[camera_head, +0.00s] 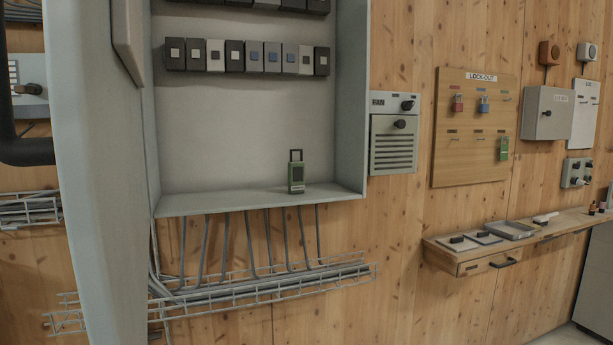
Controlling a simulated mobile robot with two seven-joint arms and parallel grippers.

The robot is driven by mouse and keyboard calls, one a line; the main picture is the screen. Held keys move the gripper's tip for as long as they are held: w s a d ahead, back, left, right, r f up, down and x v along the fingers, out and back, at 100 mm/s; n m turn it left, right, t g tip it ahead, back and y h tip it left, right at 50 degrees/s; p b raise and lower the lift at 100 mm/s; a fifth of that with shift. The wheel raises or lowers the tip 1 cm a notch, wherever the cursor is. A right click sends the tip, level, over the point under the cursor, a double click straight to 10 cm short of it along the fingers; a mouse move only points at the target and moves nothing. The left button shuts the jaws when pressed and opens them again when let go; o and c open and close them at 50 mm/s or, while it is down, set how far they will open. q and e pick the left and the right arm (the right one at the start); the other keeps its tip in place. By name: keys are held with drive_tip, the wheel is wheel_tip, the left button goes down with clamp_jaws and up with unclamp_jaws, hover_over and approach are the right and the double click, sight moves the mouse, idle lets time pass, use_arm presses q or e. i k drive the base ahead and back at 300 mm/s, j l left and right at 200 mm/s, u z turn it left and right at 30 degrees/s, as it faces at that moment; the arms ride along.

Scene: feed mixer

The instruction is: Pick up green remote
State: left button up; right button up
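A small green remote (296,178) with a dark frame or loop at its top stands upright on the floor of an open grey wall cabinet (240,132), near its right side. A second green item (503,149) hangs on the wooden lock-out board (465,155) at the right; it is too small to tell exactly what it is. Neither of my grippers shows in the head view.
The grey cabinet door (95,150) stands open at the left. A wire cable tray (270,283) with hanging cables runs below the cabinet. A fan control box (394,132) is right of it. A wooden shelf (470,262) with small items juts out at the right.

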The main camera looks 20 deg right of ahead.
sight(296, 170)
drive_tip(key=i+l, duration=0.1)
drive_tip(key=l, duration=0.35)
drive_tip(key=i+l, duration=0.15)
drive_tip(key=l, duration=0.25)
drive_tip(key=i+l, duration=0.1)
drive_tip(key=l, duration=0.35)
drive_tip(key=i+l, duration=0.1)
drive_tip(key=l, duration=0.35)
drive_tip(key=i+l+u, duration=0.1)
drive_tip(key=l, duration=0.35)
